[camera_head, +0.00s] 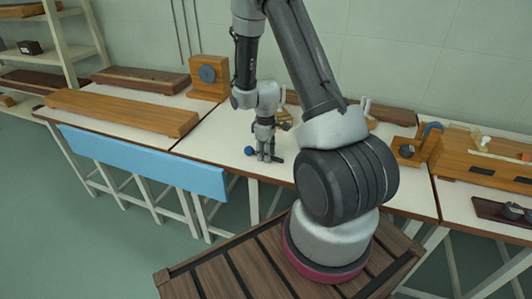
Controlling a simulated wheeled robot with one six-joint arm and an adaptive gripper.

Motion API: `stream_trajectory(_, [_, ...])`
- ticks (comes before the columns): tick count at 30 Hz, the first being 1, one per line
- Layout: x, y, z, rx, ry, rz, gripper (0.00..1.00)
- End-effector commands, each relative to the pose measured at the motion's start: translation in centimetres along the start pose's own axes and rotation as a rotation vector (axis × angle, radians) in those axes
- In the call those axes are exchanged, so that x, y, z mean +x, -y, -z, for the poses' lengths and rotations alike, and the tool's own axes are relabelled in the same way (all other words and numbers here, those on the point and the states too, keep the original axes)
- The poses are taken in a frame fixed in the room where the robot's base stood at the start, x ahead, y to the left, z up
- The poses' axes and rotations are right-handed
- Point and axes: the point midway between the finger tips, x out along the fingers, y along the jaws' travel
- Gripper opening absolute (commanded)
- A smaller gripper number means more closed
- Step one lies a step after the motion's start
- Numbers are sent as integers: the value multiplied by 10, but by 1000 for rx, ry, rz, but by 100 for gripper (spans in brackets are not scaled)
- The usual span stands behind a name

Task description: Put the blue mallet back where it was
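A small round blue thing (249,150), which looks like the head of the blue mallet, is on or just above the white bench top (224,150) at the centre. My gripper (265,158) points down right beside it, on its right side. A short dark piece shows just right of the fingertips; it may be the mallet's handle or part of my gripper. The fingers are too small to tell whether they are open or closed on a handle. My arm hides part of the bench behind.
A long wooden beam (120,111) lies on the left bench, with a wooden block with a dark disc (208,77) behind it. A blue panel (146,164) hangs at the bench front. Wooden apparatus (462,154) stands at right, and a dark tray (490,211) lies near the right edge.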

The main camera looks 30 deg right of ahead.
Motion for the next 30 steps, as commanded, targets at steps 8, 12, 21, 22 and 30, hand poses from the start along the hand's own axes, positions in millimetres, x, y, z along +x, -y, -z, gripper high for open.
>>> stream_trajectory(8, [-29,-1,1,0,-3,-3,34])
stream_trajectory(12, [-62,-1,1,0,-4,-4,34])
stream_trajectory(21, [-114,-1,1,0,-2,-2,34])
stream_trajectory(22, [-117,0,1,0,-2,-2,34])
stream_trajectory(30, [-189,18,-8,95,-50,-41,34])
